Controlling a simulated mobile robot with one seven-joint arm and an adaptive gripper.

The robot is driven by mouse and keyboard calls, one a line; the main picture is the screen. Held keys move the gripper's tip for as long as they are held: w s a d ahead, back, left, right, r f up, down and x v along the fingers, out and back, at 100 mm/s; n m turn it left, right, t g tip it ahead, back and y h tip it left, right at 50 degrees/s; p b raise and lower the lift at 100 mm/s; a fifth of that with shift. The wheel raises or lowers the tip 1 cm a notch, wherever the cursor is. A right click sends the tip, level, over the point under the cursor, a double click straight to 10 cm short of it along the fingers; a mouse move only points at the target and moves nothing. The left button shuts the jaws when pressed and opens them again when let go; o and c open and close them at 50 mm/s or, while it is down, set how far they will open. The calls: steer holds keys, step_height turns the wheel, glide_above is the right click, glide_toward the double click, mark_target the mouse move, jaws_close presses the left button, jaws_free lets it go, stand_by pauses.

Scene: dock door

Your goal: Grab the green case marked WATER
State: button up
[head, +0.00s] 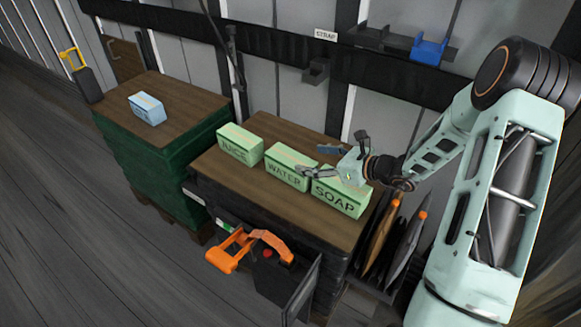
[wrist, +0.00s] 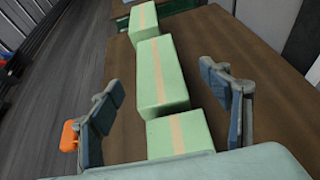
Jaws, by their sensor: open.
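The green WATER case (head: 284,172) stands on the brown tabletop between the green JUICE case (head: 236,150) on its left and the green SOAP case (head: 338,203) on its right. My gripper (head: 316,161) is open and empty, above the tabletop by the right end of the WATER case. In the wrist view the WATER case (wrist: 163,85) lies ahead, between my two spread fingers (wrist: 162,82), with a gap on each side. The JUICE case (wrist: 145,20) shows beyond it, and part of the SOAP case (wrist: 180,138) shows below, near my gripper.
A pale blue box (head: 147,108) stands on a separate stack with a green base at the left. An orange-handled item (head: 250,247) hangs at the table's front. Dark panels with orange tips (head: 385,235) stand at the right. A wall shelf holds a blue bin (head: 429,49).

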mark_target(292, 158)
steer(key=x, duration=0.6)
steer(key=shift+s+a+f, duration=0.2)
steer(key=shift+a+f, duration=0.05)
steer(key=shift+f, duration=0.15)
jaws_close()
steer(key=shift+w+r, duration=0.1)
steer(key=shift+r, duration=0.05)
